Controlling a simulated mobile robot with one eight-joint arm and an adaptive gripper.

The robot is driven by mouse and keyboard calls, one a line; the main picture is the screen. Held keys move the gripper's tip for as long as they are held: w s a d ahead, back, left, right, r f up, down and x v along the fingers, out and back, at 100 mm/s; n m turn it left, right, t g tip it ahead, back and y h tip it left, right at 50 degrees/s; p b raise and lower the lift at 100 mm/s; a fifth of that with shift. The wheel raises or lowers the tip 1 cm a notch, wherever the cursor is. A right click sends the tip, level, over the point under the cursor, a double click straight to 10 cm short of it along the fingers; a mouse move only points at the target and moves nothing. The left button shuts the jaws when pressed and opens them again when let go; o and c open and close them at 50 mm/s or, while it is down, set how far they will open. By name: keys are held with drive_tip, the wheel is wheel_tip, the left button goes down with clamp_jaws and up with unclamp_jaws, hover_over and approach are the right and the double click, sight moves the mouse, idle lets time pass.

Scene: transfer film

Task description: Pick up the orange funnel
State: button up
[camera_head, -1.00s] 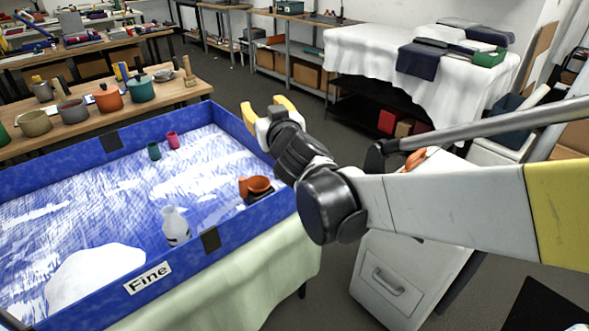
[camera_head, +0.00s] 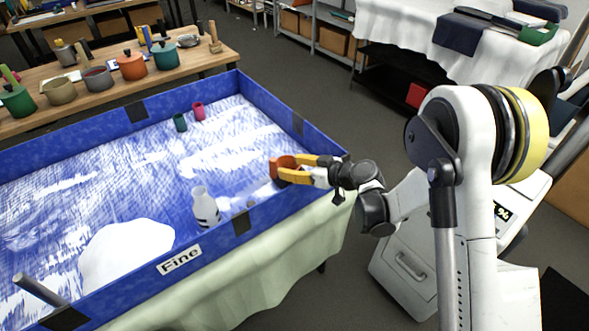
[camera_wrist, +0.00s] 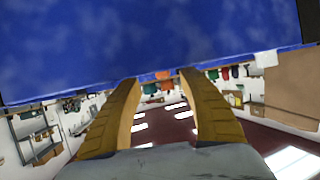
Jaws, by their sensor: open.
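The orange funnel (camera_head: 276,166) is at the right end of the blue-walled tray, near its front right wall. Part of it is hidden behind my fingers. My gripper (camera_head: 289,168) is open, reaching in from the right over the tray wall, with its yellow fingertips at the funnel in this view. I cannot tell whether they touch it or how deep it lies between them. In the wrist view, the two yellow fingers (camera_wrist: 158,78) stand apart, with a blue surface across the top and small orange patches near the tips that I cannot identify surely.
The blue tray (camera_head: 290,203), labelled "Fine", has raised walls. A white bottle (camera_head: 206,208), a white mound (camera_head: 122,252), a green cup (camera_head: 180,122) and a pink cup (camera_head: 198,111) are inside. A wooden bench (camera_head: 100,95) with several pots stands behind. The tray's middle is fairly clear.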

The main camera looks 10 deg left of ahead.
sight(276, 164)
drive_tip(key=b+x, duration=0.3)
drive_tip(key=x, duration=0.5)
drive_tip(key=shift+s+a, duration=0.1)
drive_tip(key=shift+a, duration=0.05)
drive_tip(key=shift+r, duration=0.15)
drive_tip(key=shift+c, duration=0.9)
clamp_jaws()
